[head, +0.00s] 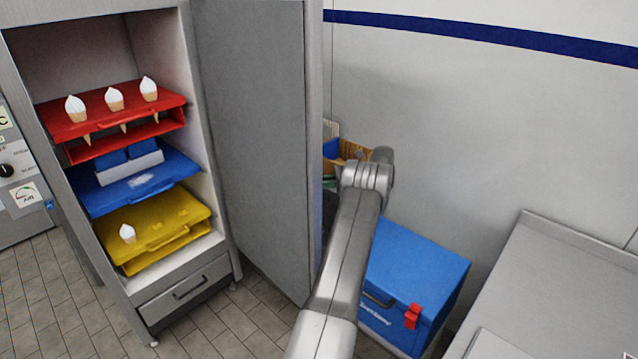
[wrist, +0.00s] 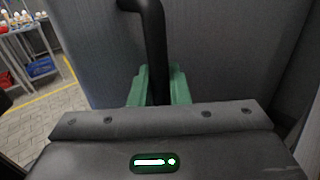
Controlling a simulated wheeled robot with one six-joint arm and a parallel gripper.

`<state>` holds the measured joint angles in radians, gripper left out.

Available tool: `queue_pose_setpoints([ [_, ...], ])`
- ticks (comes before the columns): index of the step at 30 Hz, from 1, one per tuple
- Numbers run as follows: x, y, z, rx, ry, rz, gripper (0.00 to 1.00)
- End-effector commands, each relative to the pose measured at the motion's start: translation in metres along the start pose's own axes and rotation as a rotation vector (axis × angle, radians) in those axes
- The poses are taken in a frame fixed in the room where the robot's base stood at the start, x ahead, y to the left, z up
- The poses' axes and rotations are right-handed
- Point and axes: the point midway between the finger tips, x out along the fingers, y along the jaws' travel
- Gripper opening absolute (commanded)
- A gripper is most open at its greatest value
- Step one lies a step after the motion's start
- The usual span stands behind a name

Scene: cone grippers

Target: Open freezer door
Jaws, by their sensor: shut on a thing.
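The grey freezer door (head: 255,140) stands swung wide open at the right of the freezer cabinet (head: 110,255). The door also fills much of the wrist view (wrist: 225,50). Its black vertical handle (wrist: 154,40) runs down between the green fingers of my gripper (wrist: 158,88), which is shut on it. In the head view my arm reaches up on the right of the door's edge. My gripper is hidden there behind the door.
Inside the freezer are a red shelf (head: 70,125) with ice cream cones, a blue shelf (head: 95,205) and a yellow shelf (head: 185,215). A blue cool box (head: 430,270) stands right of my arm, near a steel counter (head: 570,285).

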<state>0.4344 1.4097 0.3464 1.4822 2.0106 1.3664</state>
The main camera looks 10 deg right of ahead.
Motion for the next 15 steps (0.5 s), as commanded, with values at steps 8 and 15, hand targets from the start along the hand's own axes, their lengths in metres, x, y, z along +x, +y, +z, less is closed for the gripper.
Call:
queue_pose_setpoints([
  [8,0.0016,-0.001,0.002,-0.004,-0.001,0.0,0.35],
  [15,0.0008,-0.0004,0.0017,-0.002,-0.001,0.0,0.35],
])
